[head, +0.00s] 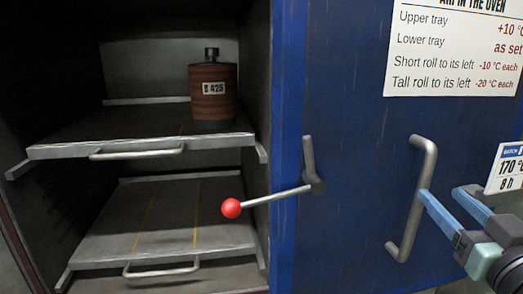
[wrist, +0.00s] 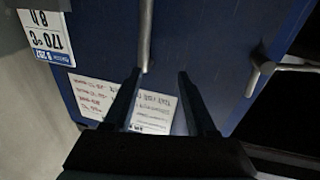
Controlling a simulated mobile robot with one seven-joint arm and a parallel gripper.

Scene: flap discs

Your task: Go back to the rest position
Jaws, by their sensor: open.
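My gripper (head: 441,192) is at the right of the head view, in front of the blue oven panel (head: 360,150). In the wrist view my gripper (wrist: 160,72) is open, with nothing between its fingers. The grey bar handle (head: 428,160) on the panel is close to the fingertips. In the wrist view the handle (wrist: 146,35) ends near the left fingertip. I cannot tell whether they touch. A brown roll marked 425 (head: 213,104) stands upright on the upper tray, towards its right side.
The oven is open, with an upper tray (head: 70,137) and an empty lower tray (head: 110,238). A lever with a red knob (head: 231,208) juts left across the opening's right edge. A notice (head: 455,50) is on the panel. A batch card (head: 508,168) shows at the right edge.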

